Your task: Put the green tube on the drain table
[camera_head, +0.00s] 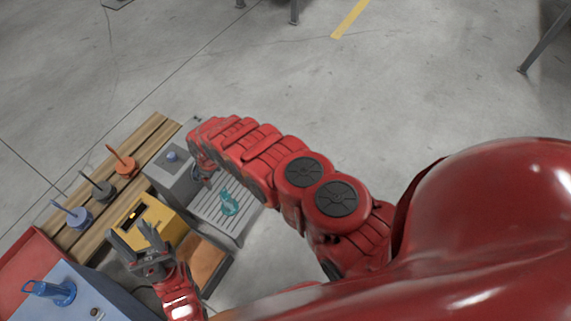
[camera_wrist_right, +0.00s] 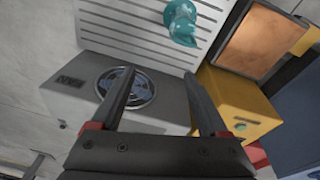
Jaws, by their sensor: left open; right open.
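The green tube (camera_head: 230,203), teal and irregular in shape, lies on the slatted grey drain table (camera_head: 225,232). My left gripper (camera_head: 146,236) is open and empty over the yellow box's near side.
A grey box with a round fan grille (camera_wrist_right: 125,88) stands beside the drain table. A yellow box (camera_head: 133,214) and a copper-topped unit (camera_head: 206,262) are near. Orange (camera_head: 124,167), grey (camera_head: 101,190) and blue (camera_head: 78,217) stands sit on wooden planks. A blue box (camera_head: 85,295) is at lower left.

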